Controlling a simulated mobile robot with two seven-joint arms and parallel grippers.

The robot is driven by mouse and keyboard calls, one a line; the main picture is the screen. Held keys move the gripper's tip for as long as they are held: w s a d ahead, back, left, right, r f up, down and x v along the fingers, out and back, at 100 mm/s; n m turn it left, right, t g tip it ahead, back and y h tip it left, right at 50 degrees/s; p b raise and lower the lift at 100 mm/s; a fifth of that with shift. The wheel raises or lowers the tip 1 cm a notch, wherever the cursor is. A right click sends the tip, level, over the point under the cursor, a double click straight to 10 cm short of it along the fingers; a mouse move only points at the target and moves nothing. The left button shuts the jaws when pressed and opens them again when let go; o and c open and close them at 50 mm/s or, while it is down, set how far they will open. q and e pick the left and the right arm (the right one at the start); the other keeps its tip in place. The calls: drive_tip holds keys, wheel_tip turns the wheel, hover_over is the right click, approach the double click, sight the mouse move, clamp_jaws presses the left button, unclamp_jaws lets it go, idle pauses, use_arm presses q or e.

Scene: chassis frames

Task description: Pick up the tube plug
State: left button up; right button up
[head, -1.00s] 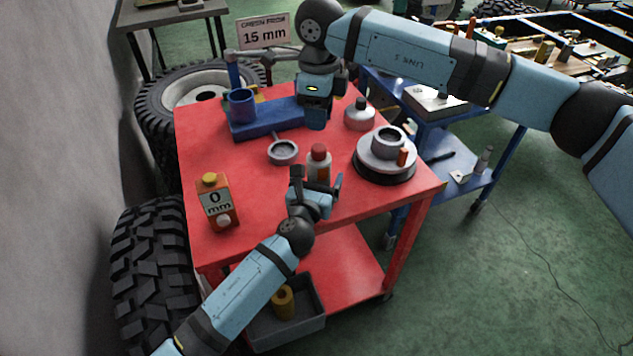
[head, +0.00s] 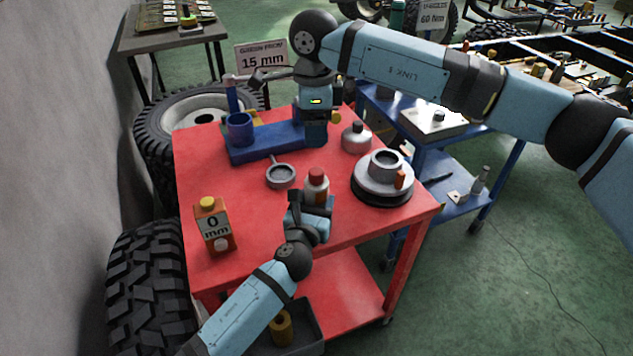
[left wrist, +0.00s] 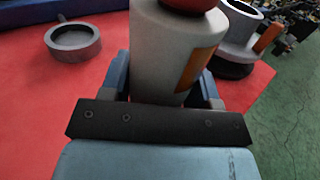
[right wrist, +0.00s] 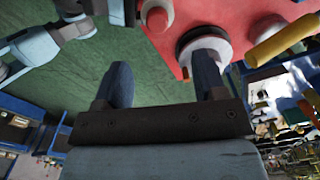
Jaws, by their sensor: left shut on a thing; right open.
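My left gripper (head: 314,194) is shut on a white bottle (head: 316,190) with a red cap (head: 316,174), upright at the front of the red cart. In the left wrist view the bottle (left wrist: 172,50) stands between the fingers and carries an orange patch. My right gripper (head: 315,135) points down at the right end of a blue fixture (head: 262,143). In the right wrist view its fingers (right wrist: 160,85) are apart with nothing between them. A small yellow part (head: 336,117) shows beside it. I cannot tell for certain which item is the tube plug.
Tyres stand at left.

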sight(316, 171)
drive_tip(key=shift+n, duration=0.5)
wheel_tip(316, 171, down, 6)
drive_tip(key=shift+f, duration=0.2)
drive_tip(key=f, duration=0.5)
drive_tip(key=shift+s+d+f, duration=0.1)
drive_tip(key=shift+s+d, duration=0.1)
drive_tip(key=c, duration=1)
